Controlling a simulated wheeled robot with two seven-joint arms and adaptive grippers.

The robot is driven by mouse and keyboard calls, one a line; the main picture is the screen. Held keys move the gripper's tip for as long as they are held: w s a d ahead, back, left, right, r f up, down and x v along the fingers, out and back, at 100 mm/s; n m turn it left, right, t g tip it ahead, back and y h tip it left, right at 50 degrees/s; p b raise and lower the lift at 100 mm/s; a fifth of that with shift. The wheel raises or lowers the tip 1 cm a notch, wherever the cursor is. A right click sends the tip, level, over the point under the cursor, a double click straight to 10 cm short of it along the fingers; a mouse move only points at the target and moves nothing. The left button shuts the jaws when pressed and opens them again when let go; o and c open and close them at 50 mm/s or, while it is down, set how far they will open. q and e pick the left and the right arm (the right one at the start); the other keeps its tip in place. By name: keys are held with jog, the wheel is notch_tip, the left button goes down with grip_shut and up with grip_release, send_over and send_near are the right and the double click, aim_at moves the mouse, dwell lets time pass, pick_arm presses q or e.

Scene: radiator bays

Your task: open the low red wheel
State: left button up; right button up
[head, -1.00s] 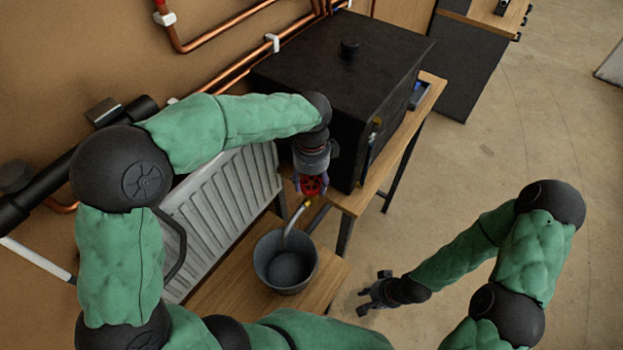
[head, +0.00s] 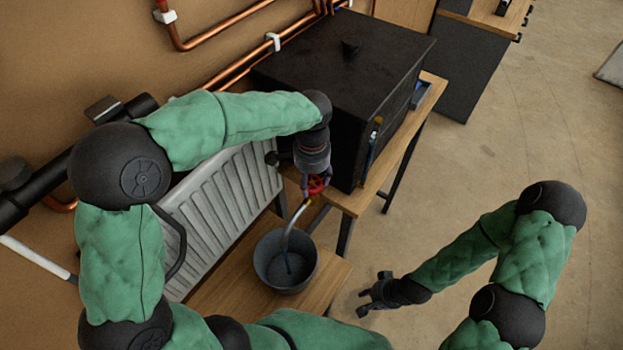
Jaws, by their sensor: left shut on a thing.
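The low red wheel (head: 317,186) sits in front of the black box, above a short pipe spout (head: 299,211). My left gripper (head: 314,184) points down and is shut on the red wheel, hiding part of it. A dark grey bucket (head: 264,270) stands under the spout on a low wooden surface. A thin pale blue streak, which looks like water, shows inside the bucket below the spout. My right gripper (head: 371,294) is open and empty, out over the floor right of the bucket.
A large black box (head: 345,60) stands on a wooden bench (head: 425,100) just behind the wheel. A white ribbed radiator (head: 220,205) is left of the wheel. Copper pipes (head: 250,67) run along the wall. The floor (head: 480,130) on the right is clear.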

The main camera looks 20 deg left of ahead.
aim_at(312, 182)
pick_arm(q)
jog(key=n, duration=0.3)
jog(key=shift+n, duration=0.3)
jog(key=shift+w+n+b, duration=0.1)
jog(key=shift+n+b, duration=0.3)
jog(key=shift+n, duration=1.5)
jog(key=shift+r, duration=0.1)
jog(key=o, duration=1.2)
jog(key=shift+w, duration=0.1)
jog(key=shift+c, duration=0.2)
notch_tip(312, 182, up, 12)
